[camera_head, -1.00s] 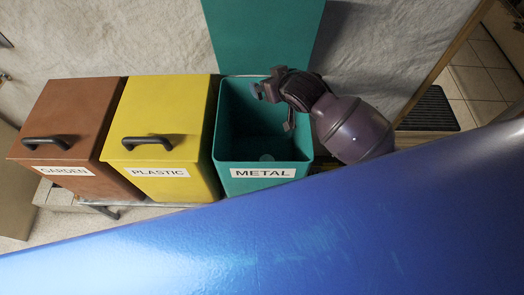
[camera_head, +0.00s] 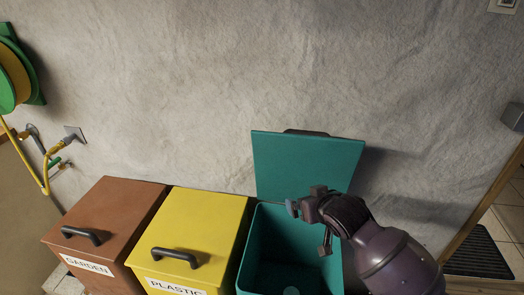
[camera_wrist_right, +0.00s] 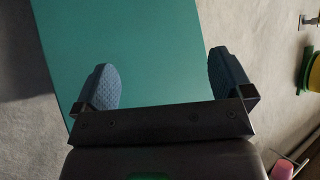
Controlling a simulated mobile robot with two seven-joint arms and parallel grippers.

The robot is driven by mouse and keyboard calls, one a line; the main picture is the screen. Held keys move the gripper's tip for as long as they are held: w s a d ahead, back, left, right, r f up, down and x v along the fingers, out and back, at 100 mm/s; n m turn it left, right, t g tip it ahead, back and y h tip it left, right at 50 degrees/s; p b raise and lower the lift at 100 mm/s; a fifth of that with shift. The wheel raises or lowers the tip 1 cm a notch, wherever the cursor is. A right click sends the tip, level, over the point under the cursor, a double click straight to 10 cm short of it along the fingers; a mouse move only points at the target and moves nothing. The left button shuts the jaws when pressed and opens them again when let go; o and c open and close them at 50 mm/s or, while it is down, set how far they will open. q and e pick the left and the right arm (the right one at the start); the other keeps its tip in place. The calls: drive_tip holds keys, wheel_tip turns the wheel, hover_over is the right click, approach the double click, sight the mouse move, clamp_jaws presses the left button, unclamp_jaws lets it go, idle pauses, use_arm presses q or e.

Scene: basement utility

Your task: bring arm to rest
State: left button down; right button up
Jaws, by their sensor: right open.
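My right gripper (camera_head: 308,229) is above the open green bin (camera_head: 272,235), close to its raised lid (camera_head: 305,165), with its arm coming in from the lower right. Its fingers are spread and nothing shows between them. The right wrist view shows the gripper (camera_wrist_right: 163,70) with two blue ridged pads apart, in front of a flat green panel. My left gripper is not in view.
A yellow bin (camera_head: 203,215) marked PLASTIC and a brown bin (camera_head: 115,205) marked GARDEN stand shut to the left. A rough pale wall (camera_head: 200,90) is behind. A hose reel (camera_head: 15,75) hangs at far left. A dark mat (camera_head: 478,255) lies right.

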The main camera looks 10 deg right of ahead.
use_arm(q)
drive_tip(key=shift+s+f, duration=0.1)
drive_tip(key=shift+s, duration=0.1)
use_arm(e)
drive_tip(key=s+d+f+h, duration=0.1)
drive_tip(key=s+d+f, duration=0.2)
drive_tip(key=s+f, duration=0.3)
drive_tip(key=s+d+f+m+h, duration=0.1)
drive_tip(key=s+d+f, duration=0.3)
drive_tip(key=s, duration=0.7)
drive_tip(key=s+d+f, duration=0.3)
drive_tip(key=s+f, duration=0.5)
drive_tip(key=s, duration=0.1)
drive_tip(key=shift+s+d+m+h, duration=0.2)
drive_tip(key=shift+d+m+h, duration=0.1)
drive_tip(key=shift+h, duration=0.1)
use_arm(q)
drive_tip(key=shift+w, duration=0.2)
use_arm(e)
drive_tip(key=shift+a, duration=0.1)
